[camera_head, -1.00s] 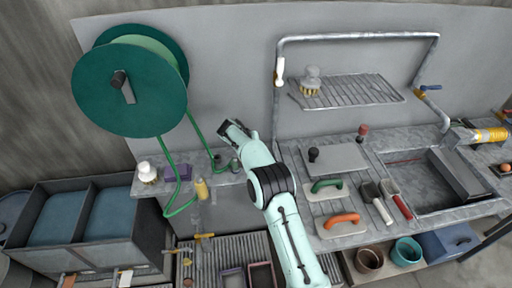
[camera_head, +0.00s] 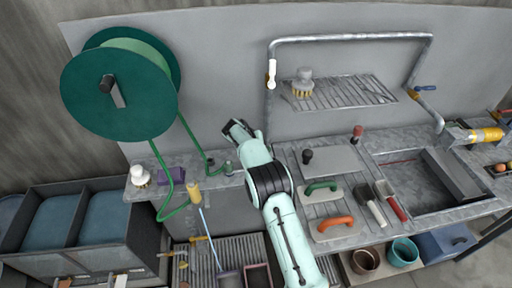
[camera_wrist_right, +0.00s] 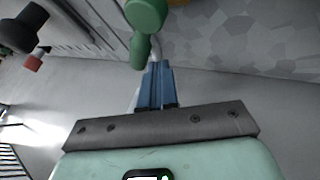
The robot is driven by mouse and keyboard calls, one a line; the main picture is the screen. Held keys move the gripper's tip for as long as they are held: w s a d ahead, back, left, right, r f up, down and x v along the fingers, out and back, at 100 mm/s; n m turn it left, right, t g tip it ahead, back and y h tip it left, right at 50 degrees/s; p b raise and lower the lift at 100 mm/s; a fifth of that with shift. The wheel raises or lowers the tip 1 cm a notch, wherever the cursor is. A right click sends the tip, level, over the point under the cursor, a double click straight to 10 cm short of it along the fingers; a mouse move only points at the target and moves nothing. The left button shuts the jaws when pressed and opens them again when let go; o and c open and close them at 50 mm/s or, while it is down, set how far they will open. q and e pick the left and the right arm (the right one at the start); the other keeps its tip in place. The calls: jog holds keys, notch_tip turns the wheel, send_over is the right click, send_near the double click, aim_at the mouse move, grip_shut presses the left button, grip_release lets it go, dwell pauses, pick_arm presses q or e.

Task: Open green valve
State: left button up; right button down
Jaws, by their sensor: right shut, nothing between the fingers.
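The green valve (camera_wrist_right: 146,28) shows close up in the right wrist view as a rounded green handle at the top. My right gripper (camera_wrist_right: 156,64) has its blue fingers shut together, with the tips right by the lower end of the green handle. I cannot tell whether they touch. In the head view a small green fitting (camera_head: 228,168) stands at the hose end, just left of my right arm. A thin pale blue stream runs down from the yellow nozzle (camera_head: 194,192). My left gripper is not in view.
A large green hose reel (camera_head: 118,95) hangs on the wall at left, its hose looping down to the counter. A white-topped brush (camera_head: 139,176) and a purple block (camera_head: 171,175) stand by the hose. Trowels and floats, including an orange-handled one (camera_head: 335,224), lie at right.

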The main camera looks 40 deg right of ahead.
aim_at(270, 149)
jog(key=shift+s+d+f, duration=0.1)
jog(key=shift+s+d, duration=0.75)
jog(key=shift+s, duration=0.2)
jog(key=shift+s+d+r+m+g, duration=0.15)
jog(key=shift+s+m+g, duration=0.1)
jog(key=shift+m, duration=0.2)
jog(key=shift+s+d+r+m+g, duration=0.1)
jog(key=shift+m+g, duration=0.15)
jog(key=shift+m, duration=0.2)
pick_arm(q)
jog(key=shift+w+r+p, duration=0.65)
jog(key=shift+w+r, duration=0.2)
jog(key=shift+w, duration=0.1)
pick_arm(e)
jog(key=shift+s+d+f+m+g, duration=0.15)
jog(key=shift+s+m+g, duration=0.4)
jog(key=shift+m, duration=0.35)
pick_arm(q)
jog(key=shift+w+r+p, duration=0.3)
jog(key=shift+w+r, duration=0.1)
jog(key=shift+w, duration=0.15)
pick_arm(e)
jog(key=shift+s+m+g, duration=0.3)
jog(key=shift+m+g, duration=0.05)
jog(key=shift+m, duration=0.15)
jog(key=v, duration=1.3)
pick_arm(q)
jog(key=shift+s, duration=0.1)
